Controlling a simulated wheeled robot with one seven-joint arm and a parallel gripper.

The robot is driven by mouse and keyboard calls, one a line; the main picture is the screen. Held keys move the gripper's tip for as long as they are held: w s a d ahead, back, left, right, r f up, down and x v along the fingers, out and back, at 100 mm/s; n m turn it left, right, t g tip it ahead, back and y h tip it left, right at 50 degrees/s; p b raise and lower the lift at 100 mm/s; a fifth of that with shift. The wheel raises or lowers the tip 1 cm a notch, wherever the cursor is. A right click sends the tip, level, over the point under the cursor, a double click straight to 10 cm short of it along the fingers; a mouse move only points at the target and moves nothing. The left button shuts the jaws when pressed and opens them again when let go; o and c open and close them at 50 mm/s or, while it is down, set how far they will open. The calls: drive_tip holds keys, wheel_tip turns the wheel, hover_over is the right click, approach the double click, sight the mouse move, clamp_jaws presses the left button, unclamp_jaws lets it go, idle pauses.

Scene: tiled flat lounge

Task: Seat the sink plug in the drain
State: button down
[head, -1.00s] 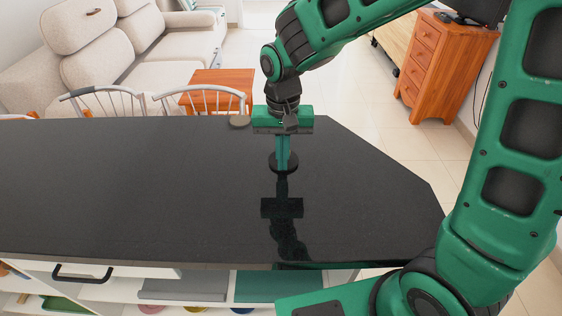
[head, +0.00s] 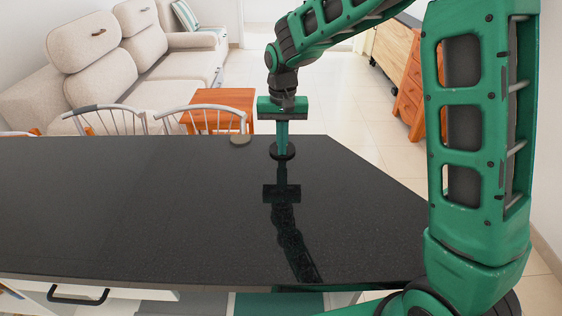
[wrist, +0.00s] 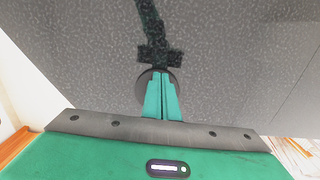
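The sink plug, a dark round disc (head: 282,151), is under my gripper (head: 282,144) near the far edge of the black counter. It also shows in the wrist view (wrist: 145,78), partly hidden behind the fingers. My green fingers point straight down and are nearly together, shut on the plug's top; the grip itself is hidden. The plug looks level and at or just above the counter; I cannot tell whether it touches.
The glossy black counter (head: 130,210) is otherwise bare and mirrors my arm. Metal-backed chairs (head: 108,118) stand beyond its far edge, with a wooden table (head: 224,98) and a beige sofa (head: 150,45) behind. Wooden drawers (head: 410,95) stand at the right.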

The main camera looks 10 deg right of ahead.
drive_tip(key=w, duration=0.3)
drive_tip(key=w+d, duration=0.1)
drive_tip(key=w, duration=0.3)
drive_tip(key=shift+w+d, duration=0.2)
